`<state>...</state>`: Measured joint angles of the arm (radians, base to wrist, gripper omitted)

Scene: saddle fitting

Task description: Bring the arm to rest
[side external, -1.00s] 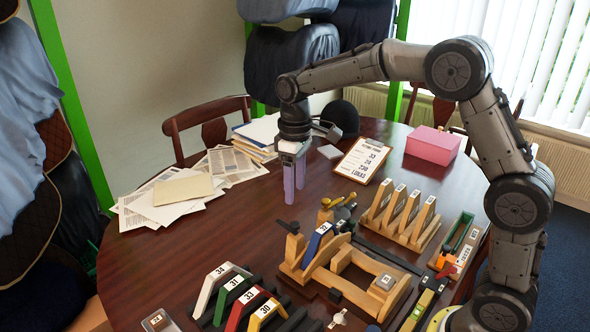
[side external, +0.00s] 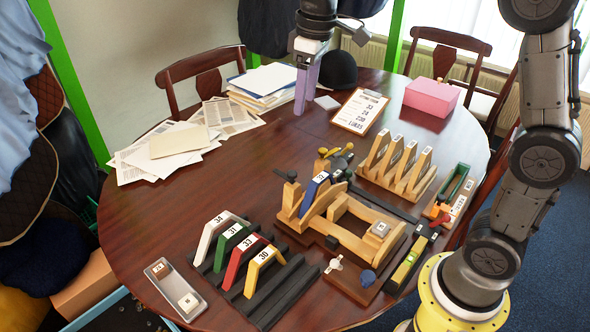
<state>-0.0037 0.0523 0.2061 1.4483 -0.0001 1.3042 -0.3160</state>
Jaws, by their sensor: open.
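My gripper (side external: 305,92) hangs at the top middle of the view with its purple fingers pointing down. It is open, with nothing seen between the fingers, which partly overlap from this side. It is over the far part of the dark wooden table (side external: 160,215), behind the work and apart from it. The wooden fixture (side external: 355,238) stands at the middle right of the table with a blue numbered saddle (side external: 313,192) seated upright on it. The top of my arm is cut off by the frame.
A black rack (side external: 262,302) holds white, green, red and yellow numbered saddles. A wooden rack (side external: 398,185) of several pieces stands right of the fixture. A clipboard (side external: 361,110), pink box (side external: 431,97) and papers (side external: 165,145) lie farther back. The left front table is mostly clear.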

